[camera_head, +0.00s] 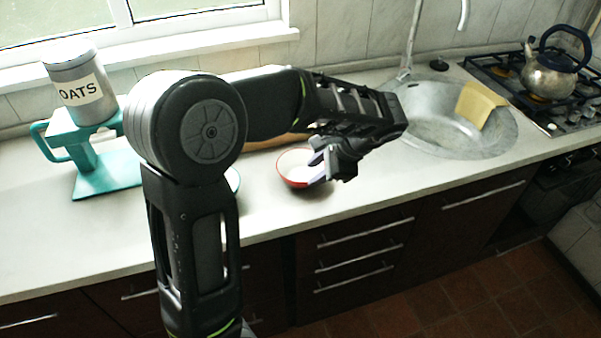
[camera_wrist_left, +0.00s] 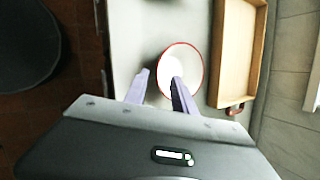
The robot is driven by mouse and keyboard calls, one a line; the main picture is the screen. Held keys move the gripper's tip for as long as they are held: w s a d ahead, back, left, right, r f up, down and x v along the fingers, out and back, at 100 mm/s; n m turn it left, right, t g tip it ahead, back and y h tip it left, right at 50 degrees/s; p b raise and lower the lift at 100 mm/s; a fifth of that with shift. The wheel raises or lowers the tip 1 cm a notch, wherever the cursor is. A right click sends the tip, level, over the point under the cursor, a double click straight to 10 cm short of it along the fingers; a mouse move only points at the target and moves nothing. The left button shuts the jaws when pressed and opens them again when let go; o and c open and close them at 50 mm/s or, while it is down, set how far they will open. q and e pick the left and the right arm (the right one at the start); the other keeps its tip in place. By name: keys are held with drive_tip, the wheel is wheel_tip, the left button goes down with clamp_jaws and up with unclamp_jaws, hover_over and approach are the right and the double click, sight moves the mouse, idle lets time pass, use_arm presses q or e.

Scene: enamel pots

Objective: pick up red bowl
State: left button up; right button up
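The red bowl (camera_head: 291,168), white inside with a red rim, sits on the pale counter in front of the wall. It also shows in the left wrist view (camera_wrist_left: 190,58), partly covered by one finger. My left gripper (camera_head: 317,167) reaches over the bowl's right side in the head view. In the wrist view its fingers (camera_wrist_left: 158,86) are spread apart. One finger overlaps the bowl's inside and the other lies outside the rim. I cannot tell whether either touches the bowl. My right gripper is in neither view.
A wooden tray (camera_wrist_left: 226,75) lies behind the bowl. An oats tin (camera_head: 83,90) stands on a teal scale (camera_head: 105,180) at left. A sink (camera_head: 440,135) with a yellow cloth (camera_head: 480,103) and a kettle (camera_head: 549,75) on the stove are at right.

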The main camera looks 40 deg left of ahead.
sight(303, 182)
use_arm(q)
drive_tip(key=shift+f, duration=0.1)
drive_tip(key=shift+x, duration=1.25)
drive_tip(key=p+x, duration=0.1)
drive_tip(key=x, duration=0.4)
drive_tip(key=shift+f, duration=0.1)
drive_tip(key=shift+c, duration=0.3)
clamp_jaws()
idle(0.8)
